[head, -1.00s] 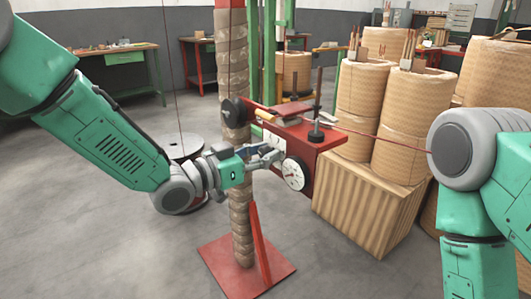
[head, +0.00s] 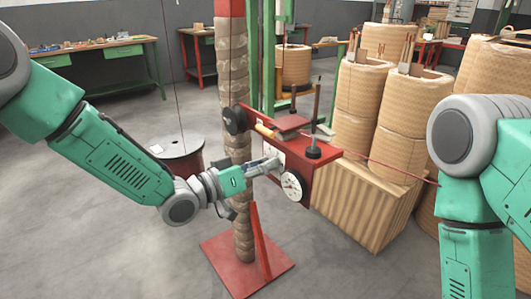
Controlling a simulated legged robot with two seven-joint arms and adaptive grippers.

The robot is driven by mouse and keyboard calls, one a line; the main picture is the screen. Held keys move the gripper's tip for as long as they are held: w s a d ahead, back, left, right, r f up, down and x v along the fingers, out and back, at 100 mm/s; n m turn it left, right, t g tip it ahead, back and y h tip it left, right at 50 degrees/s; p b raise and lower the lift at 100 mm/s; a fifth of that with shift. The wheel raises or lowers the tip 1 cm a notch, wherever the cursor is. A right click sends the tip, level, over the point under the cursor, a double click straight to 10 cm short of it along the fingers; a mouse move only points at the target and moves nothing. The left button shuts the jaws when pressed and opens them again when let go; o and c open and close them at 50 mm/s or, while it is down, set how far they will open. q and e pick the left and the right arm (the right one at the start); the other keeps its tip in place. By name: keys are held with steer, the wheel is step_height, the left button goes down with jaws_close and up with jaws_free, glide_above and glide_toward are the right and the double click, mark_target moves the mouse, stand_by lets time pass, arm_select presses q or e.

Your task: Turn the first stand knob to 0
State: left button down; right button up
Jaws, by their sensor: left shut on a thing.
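The first stand is a red box (head: 318,165) fixed to a wrapped post (head: 240,215) on a red base plate (head: 268,277). A white dial with black marks (head: 293,187) is on its front face. A pale plate (head: 271,150) shows above and left of the dial. My left gripper (head: 275,163) reaches in from the left, shut at the front face just above and left of the dial. Its fingers hide what they hold, seemingly the stand knob. My right arm (head: 480,190) is at the right edge; its gripper is out of view.
A thin red line runs from the stand to the right. A spool (head: 178,153) stands behind my left arm. The left floor is clear.

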arm_select(q)
steer(key=n+p, duration=0.1)
steer(key=n, duration=0.1)
steer(key=shift+w+a+r+n+p, duration=0.1)
steer(key=shift+n+p, duration=0.7)
steer(key=shift+n, duration=0.7)
steer(key=c, duration=1.5)
jaws_free()
steer(key=shift+w+a+f, duration=0.1)
steer(key=shift+f, duration=0.1)
steer(key=shift+o, duration=0.2)
